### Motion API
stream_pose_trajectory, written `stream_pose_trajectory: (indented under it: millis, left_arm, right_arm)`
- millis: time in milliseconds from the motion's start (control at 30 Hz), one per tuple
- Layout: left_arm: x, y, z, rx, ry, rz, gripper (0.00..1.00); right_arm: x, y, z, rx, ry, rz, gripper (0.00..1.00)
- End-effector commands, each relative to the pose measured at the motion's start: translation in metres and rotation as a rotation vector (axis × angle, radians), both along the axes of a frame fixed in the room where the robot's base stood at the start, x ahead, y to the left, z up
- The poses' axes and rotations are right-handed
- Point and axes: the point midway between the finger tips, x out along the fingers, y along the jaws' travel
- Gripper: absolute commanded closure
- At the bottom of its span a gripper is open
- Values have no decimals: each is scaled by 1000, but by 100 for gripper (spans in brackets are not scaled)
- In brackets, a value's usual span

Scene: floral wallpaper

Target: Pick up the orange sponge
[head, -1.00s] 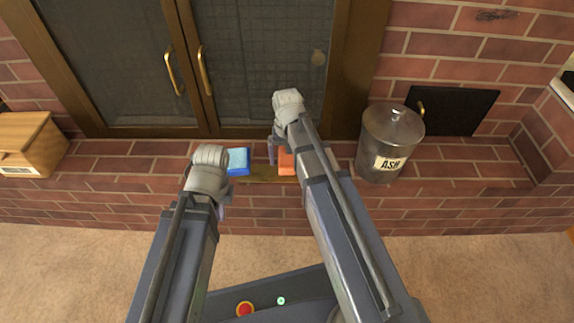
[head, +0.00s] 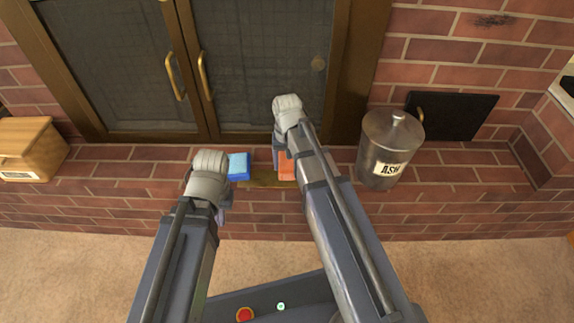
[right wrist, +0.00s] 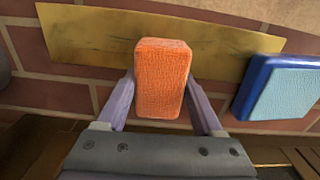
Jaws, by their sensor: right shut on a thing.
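The orange sponge (right wrist: 162,75) is between the two fingers of my right gripper (right wrist: 160,102) in the right wrist view, which is shut on it. In the head view the sponge (head: 287,165) shows as a small orange patch, partly hidden by my right arm. It is over or beside a brass strip (right wrist: 80,42) on the brick hearth; I cannot tell if it still touches it. My left gripper (head: 224,211) hangs left of the blue sponge in the head view, its fingers mostly hidden behind the wrist.
A blue sponge with a light blue top (head: 239,166) lies close to the orange one. A metal ash bin (head: 377,135) stands to the right on the brick hearth (head: 130,200). A wooden box (head: 28,150) is at far left. Glass fireplace doors (head: 258,65) stand behind.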

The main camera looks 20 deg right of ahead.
Motion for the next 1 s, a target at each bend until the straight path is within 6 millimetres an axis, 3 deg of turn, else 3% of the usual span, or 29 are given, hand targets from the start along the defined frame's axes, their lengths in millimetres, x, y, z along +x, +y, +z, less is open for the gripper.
stream_pose_trajectory:
  millis: [267,467,1000]
  left_arm:
    - [0,0,1,0,0,0,100]
    - [0,0,13,0,0,-1,100]
    - [0,0,89,0,3,-16,100]
  right_arm:
    - [0,0,1,0,0,0,88]
    - [0,0,13,0,0,0,88]
    - [0,0,89,0,0,0,88]
